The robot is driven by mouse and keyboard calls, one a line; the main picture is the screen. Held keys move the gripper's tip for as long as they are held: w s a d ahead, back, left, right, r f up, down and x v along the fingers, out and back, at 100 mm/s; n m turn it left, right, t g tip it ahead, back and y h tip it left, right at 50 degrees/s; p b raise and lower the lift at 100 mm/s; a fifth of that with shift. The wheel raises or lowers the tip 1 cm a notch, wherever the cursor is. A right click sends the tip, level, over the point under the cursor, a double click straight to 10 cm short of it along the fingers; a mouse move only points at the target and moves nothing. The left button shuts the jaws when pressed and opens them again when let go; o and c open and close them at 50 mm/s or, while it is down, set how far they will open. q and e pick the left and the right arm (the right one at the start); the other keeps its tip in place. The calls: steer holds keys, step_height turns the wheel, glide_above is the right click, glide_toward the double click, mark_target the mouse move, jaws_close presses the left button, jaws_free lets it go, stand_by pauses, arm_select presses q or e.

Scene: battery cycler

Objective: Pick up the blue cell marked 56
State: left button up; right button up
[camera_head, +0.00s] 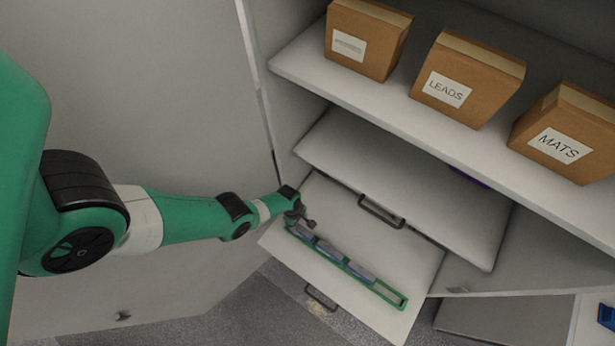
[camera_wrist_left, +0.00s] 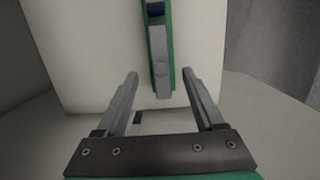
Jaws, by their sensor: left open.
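A green rack (camera_head: 389,294) lies along the lower pulled-out drawer (camera_head: 384,319). Several grey-blue cells stand in it, such as a cell in the middle (camera_head: 329,251) and a cell toward the right (camera_head: 359,271); no marking 56 is readable. The right end of the rack is empty. My left gripper (camera_head: 306,222) is above the rack's left end, open and empty. In the left wrist view, the open fingers (camera_wrist_left: 167,88) straddle the line of the rack, with a grey cell (camera_wrist_left: 160,72) ahead between them. My right gripper is not in view.
Another pulled-out drawer or shelf (camera_head: 420,194) sits above and behind the rack. Cardboard boxes, including the LEADS box (camera_head: 466,78) and the MATS box (camera_head: 568,133), stand on the upper shelf (camera_head: 300,62). A cabinet wall (camera_head: 150,90) is at the left.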

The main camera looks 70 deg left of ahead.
mark_target(300, 226)
arm_select(q)
steer(key=shift+d+f+b, duration=0.1)
steer(key=shift+f+b, duration=0.85)
steer(key=shift+f, duration=0.85)
steer(key=f+b, duration=0.4)
steer(key=shift+w+d+f+b, duration=0.2)
steer(key=shift+d+f+b, duration=0.1)
steer(key=shift+f+b, duration=0.1)
steer(key=shift+r, duration=0.15)
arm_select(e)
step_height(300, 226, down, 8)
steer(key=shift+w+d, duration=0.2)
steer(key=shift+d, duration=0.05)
arm_select(q)
steer(key=shift+c, duration=0.3)
jaws_close()
